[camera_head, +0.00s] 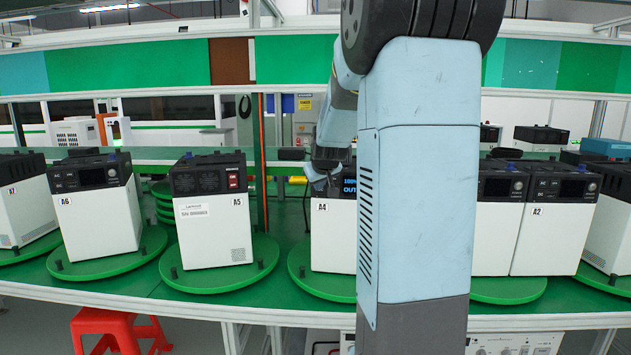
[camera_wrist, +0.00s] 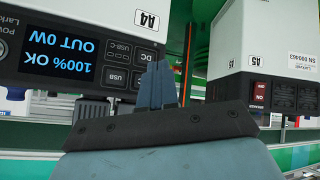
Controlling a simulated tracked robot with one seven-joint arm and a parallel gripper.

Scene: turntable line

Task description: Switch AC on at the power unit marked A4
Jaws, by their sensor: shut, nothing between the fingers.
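The power unit A4 (camera_head: 333,238) is a white box with a black front panel on a green turntable. My arm hides its right part in the head view. In the wrist view the A4 unit (camera_wrist: 100,14) appears upside down. Its lit display (camera_wrist: 58,58) reads 100% OK, OUT 0W. Beside it are buttons marked DC (camera_wrist: 146,57), USB-C and USB. Another button by the fingers is partly hidden and its label is unreadable. My gripper (camera_wrist: 158,82) is shut and empty, its tips close to the button end of this panel. I cannot tell whether they touch.
Unit A5 (camera_head: 215,226) stands left of A4, its back with a red switch (camera_wrist: 260,93) facing out. Unit A6 (camera_head: 100,218) is farther left. Unit A2 (camera_head: 548,238) is on the right. A red stool (camera_head: 118,325) is below the table edge.

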